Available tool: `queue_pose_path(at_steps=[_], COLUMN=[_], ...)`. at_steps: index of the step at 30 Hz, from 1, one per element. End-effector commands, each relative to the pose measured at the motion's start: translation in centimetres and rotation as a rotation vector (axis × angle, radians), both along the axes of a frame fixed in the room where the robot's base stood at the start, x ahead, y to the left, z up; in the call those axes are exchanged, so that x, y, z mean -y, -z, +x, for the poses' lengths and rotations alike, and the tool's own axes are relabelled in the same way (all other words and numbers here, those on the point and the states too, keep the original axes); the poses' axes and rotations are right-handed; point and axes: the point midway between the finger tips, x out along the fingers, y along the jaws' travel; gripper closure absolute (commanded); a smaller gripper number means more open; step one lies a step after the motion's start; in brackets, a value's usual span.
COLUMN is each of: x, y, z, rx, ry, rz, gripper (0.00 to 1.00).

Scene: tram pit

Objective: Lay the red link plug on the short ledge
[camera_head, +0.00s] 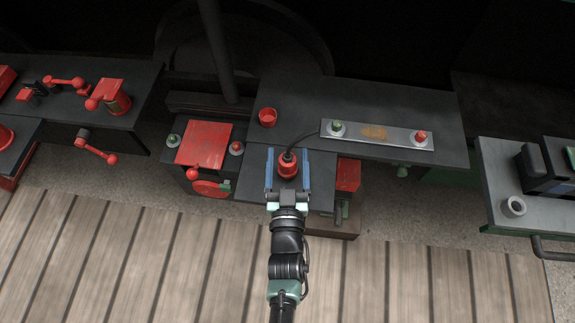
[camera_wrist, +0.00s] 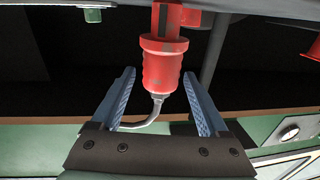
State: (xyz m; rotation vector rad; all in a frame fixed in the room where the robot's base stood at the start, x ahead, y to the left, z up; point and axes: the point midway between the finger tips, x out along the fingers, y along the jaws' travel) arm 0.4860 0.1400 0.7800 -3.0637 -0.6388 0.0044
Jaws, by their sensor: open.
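The red link plug (camera_head: 287,168) is between the two blue fingers of my gripper (camera_head: 288,152) in the head view, with a gap on each side. In the wrist view the plug (camera_wrist: 162,65) is a ribbed red cylinder. Its narrower end meets a grey surface at the top of the picture, and a cable curves from its other end. My gripper (camera_wrist: 158,76) is open and does not touch the plug. A short dark ledge (camera_head: 254,190) lies under and beside my gripper, in front of a longer dark bench top; whether the plug rests on it is unclear.
A metal strip (camera_head: 350,139) with green and red terminals lies on the long bench top (camera_head: 300,100), near the cable. A red cup (camera_head: 268,117) stands at left. A red-topped box (camera_head: 205,143) is close left of my gripper, another red block (camera_head: 348,174) close right.

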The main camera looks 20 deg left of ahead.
Motion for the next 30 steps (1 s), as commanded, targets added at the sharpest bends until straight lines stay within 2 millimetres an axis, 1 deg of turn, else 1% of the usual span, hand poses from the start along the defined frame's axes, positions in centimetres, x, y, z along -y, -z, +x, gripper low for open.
queue_pose_path(at_steps=[1, 3, 9, 12, 16, 23, 26, 29, 30], x=[0.6, 1.2, 2.6, 3.1, 3.4, 3.5, 3.4, 3.0, 2.8], y=[0.1, 0.2, 0.1, 0.1, 0.0, 0.0, -0.4, -3.0, -5.0], z=[-1.1, -2.5, -5.8, -7.0, -7.8, -8.0, -7.7, -5.3, -3.8], rx=[-0.002, -0.004, -0.002, -0.001, -0.001, 0.000, 0.006, 0.045, 0.071], ry=[0.002, 0.002, 0.001, 0.001, 0.001, 0.001, 0.004, 0.028, 0.046], rz=[-0.003, -0.003, -0.002, -0.002, -0.001, 0.000, 0.003, 0.019, 0.030], gripper=[0.22, 0.22, 0.22, 0.22, 0.22, 0.22, 0.22, 0.22, 0.22])
